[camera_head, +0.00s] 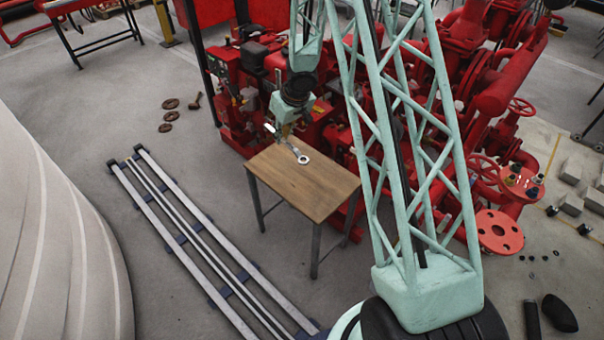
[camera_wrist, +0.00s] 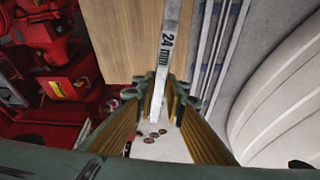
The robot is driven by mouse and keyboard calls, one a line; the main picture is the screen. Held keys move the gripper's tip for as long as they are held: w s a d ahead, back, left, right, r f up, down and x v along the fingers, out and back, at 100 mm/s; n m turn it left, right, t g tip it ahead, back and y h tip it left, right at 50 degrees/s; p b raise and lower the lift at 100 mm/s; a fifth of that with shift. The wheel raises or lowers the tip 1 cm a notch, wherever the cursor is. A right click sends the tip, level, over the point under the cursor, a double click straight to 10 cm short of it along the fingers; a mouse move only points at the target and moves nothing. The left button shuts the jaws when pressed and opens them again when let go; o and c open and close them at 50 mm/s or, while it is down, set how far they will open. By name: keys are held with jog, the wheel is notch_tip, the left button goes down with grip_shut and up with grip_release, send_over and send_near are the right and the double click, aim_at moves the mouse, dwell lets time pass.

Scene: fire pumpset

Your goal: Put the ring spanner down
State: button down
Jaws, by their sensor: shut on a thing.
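The ring spanner is a long silver-grey tool whose ring end (camera_head: 303,159) shows over the wooden table top in the head view. In the wrist view its flat shaft (camera_wrist: 167,45), marked "24 mm", runs up the picture from between my fingers. My gripper (camera_head: 279,137) is at the table's far left edge, pointing down. It is shut on the spanner's shaft, with yellow-lined fingers on both sides of it in the wrist view (camera_wrist: 164,98). The table (camera_head: 313,190) has a bare wooden top under the ring end. I cannot tell whether the spanner touches the wood.
The red pumpset (camera_head: 265,85) stands close behind the table. Pale rails (camera_head: 205,245) lie on the floor at its left. Several rusty discs (camera_head: 168,116) and a hammer-like tool (camera_head: 195,101) lie on the floor further back. The table's right side is clear.

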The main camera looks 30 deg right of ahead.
jog(key=n, duration=0.2)
send_over(296, 168)
jog(key=s, duration=0.2)
notch_tip(296, 168, down, 10)
jog(key=shift+w+d+y, duration=0.25)
jog(key=shift+d+y, duration=0.05)
jog(key=shift+d, duration=0.05)
jog(key=shift+f+b, duration=1.95)
jog(key=shift+f, duration=1.15)
jog(key=shift+f, duration=0.1)
jog(key=shift+f+b, duration=0.95)
jog(key=shift+f, duration=0.85)
jog(key=shift+f, duration=0.1)
jog(key=c, duration=2.6)
grip_release()
jog(key=shift+c, duration=0.2)
